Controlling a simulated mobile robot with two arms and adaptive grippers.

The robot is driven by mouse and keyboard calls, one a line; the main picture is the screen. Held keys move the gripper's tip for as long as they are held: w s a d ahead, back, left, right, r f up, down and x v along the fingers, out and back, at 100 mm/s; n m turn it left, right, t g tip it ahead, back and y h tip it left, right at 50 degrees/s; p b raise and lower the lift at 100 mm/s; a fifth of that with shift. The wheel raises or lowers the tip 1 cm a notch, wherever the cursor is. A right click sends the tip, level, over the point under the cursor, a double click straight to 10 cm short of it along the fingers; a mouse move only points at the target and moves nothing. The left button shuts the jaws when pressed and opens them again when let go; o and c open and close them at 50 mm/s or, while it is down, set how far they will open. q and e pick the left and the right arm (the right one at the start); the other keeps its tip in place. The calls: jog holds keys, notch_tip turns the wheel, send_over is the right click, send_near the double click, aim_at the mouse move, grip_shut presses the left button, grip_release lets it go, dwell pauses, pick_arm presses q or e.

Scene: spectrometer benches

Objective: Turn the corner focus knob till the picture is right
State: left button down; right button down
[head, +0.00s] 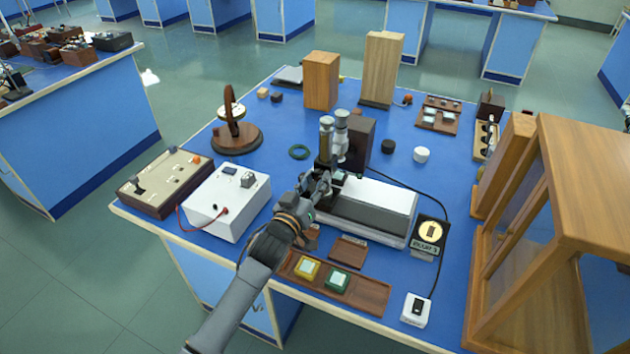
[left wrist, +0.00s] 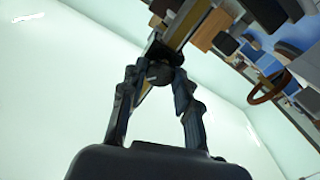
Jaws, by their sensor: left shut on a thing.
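The instrument (head: 372,210), a grey and white bench device with upright metal tubes (head: 341,137), stands in the middle of the blue bench. My left gripper (head: 320,186) is at its near left corner. In the left wrist view my left gripper (left wrist: 161,82) has its fingers closed on both sides of a small dark round focus knob (left wrist: 158,71). The knob is mostly hidden by the gripper in the head view. A black display (head: 430,233) right of the instrument shows a pale yellow disc with a dark mark; its label seems to read "BLUR 3". My right gripper is out of view.
A white box (head: 228,203) and a brown switch box (head: 165,182) stand left of my arm. A wooden tray (head: 368,294) with yellow and green blocks lies at the front edge. A wooden-framed case (head: 575,170) bounds the right side. A cable runs behind the instrument.

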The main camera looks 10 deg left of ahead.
pick_arm(q)
jog(key=shift+m, duration=0.3)
jog(key=m, duration=0.4)
jog(key=shift+p, duration=0.35)
jog(key=m, duration=0.6)
dwell(0.4)
jog(key=c, duration=1)
grip_release()
jog(key=v, duration=1.2)
